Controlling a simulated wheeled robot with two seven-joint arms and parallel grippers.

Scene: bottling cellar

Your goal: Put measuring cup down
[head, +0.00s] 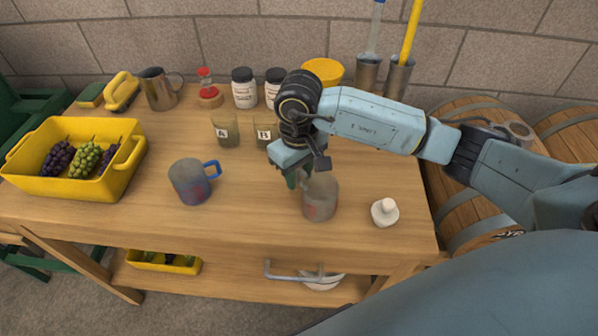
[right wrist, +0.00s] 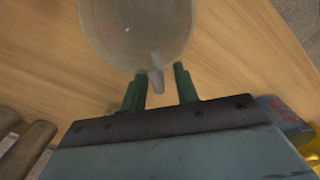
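A translucent grey measuring cup (head: 320,198) with faint red marks stands upright near the table's front edge, right of centre. My right gripper (head: 298,180) is low at its back left side. In the right wrist view, the cup (right wrist: 135,32) is just beyond the green fingertips (right wrist: 160,80). Its small grey handle points between the two fingers, with a visible gap on each side, so the gripper looks open around it. A similar cup with a blue handle (head: 190,182) stands to the left. My left gripper is not in view.
Glasses labelled A (head: 226,132) and B (head: 264,132) stand behind. A white stopper-like piece (head: 385,212) is to the right. A yellow crate (head: 110,185) of grapes is at the left. Jars (head: 244,92) and a metal jug (head: 158,90) line the back. The table between the cups is clear.

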